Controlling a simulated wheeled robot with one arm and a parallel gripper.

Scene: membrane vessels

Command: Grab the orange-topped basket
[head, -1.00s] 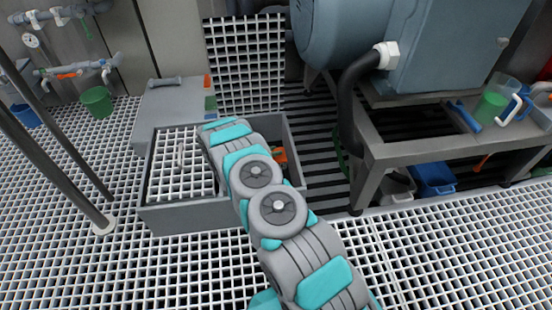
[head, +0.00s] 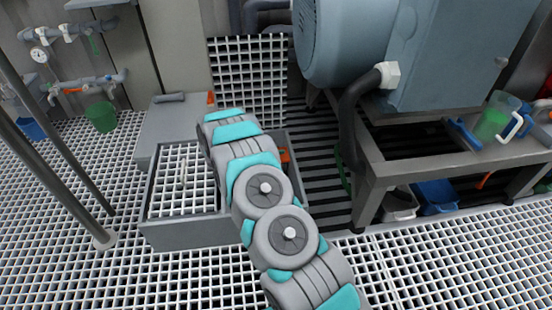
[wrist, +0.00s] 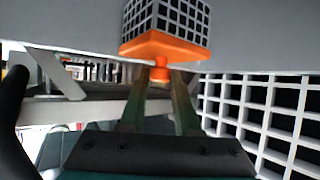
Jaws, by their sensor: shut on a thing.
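In the wrist view, my gripper (wrist: 160,82) is shut on the small orange knob of the orange-topped basket. The orange top (wrist: 165,47) is a flat plate, with the basket's grey mesh body (wrist: 168,17) on its far side from my fingers, cut off by the frame's upper edge. In the head view, my gripper is hidden behind my own arm. An orange piece (head: 284,155) shows beside my arm in the right part of the grey box; I cannot tell whether it belongs to the basket.
The open grey box (head: 190,235) has a white grid (head: 182,180) in its left part. A grey lid with a handle (head: 170,125) lies behind it. A metal bench (head: 400,170) with a pitcher (head: 495,118) stands at right, near a black hose (head: 350,120). Grated floor lies in front.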

